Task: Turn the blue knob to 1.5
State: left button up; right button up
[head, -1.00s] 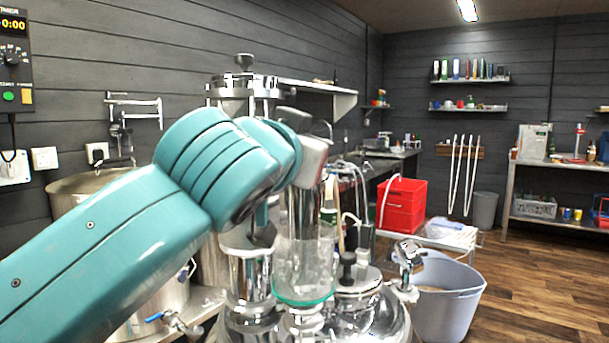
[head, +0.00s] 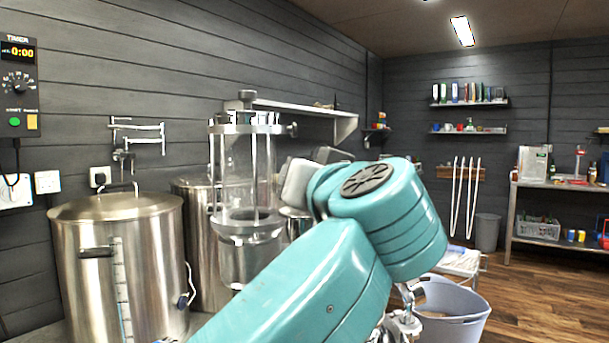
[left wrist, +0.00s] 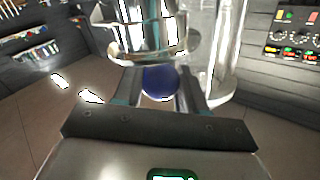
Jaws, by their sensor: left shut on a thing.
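The blue knob (left wrist: 159,82) shows in the left wrist view as a round, dark blue shape between the two fingers of my left gripper (left wrist: 158,92). The gripper is shut on it. Polished metal parts (left wrist: 150,38) of the apparatus sit just beyond the knob. In the head view, my teal left arm crosses the lower middle and hides the knob and the fingers. No scale or number by the knob is readable. My right gripper is in neither view.
A glass column with metal flanges (head: 246,128) stands left of my arm. A steel pot (head: 120,250) stands at the left, below a timer panel (head: 18,85) on the wall. A grey bucket (head: 455,312) is at the lower right. Open floor lies further right.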

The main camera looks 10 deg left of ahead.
pick_arm(q)
jog(key=shift+d+f, duration=0.1)
dwell(0.3)
jog(key=o, duration=1)
jog(key=shift+d, duration=0.1)
jog(key=shift+a, duration=0.2)
jog(key=shift+s+d, duration=0.1)
jog(key=shift+s, duration=0.05)
